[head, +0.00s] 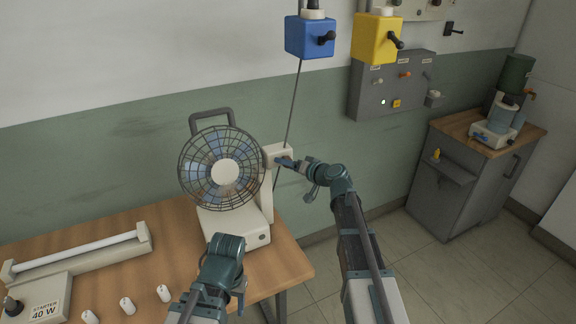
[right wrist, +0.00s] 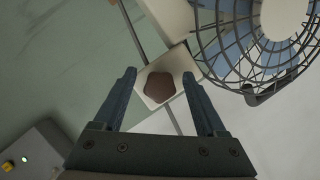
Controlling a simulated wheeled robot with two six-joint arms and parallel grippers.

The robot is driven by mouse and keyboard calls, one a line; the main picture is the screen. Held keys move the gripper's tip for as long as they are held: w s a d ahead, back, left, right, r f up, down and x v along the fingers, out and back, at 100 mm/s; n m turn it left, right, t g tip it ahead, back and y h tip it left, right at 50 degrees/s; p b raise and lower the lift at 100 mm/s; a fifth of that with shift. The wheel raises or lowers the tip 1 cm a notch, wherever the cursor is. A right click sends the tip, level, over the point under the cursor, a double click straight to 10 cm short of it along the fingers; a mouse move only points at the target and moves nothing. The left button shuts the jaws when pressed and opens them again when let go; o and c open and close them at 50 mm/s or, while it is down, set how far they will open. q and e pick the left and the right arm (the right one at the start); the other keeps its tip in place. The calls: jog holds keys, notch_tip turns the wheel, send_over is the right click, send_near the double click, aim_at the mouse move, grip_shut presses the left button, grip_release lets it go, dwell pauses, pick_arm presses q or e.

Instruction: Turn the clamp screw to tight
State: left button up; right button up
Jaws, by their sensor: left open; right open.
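The clamp screw (right wrist: 161,87) is a brown, five-sided knob on a pale square block in the right wrist view. In the head view it is hidden at the pale clamp block (head: 276,151) beside the desk fan (head: 222,168). My right gripper (head: 284,162) is at that block. In the right wrist view its two blue fingers (right wrist: 160,92) are apart, one on each side of the knob, with gaps visible; I cannot tell how deep they reach. My left gripper (head: 226,246) is low in front of the fan's base, its fingertips not clearly visible.
A thin rod rises behind the clamp. Blue (head: 308,37) and yellow (head: 374,38) switch boxes hang above.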

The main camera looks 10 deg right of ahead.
jog(key=p+v, duration=0.4)
jog(key=v, duration=0.9)
jog(key=shift+s, duration=0.3)
jog(key=shift+d, duration=0.1)
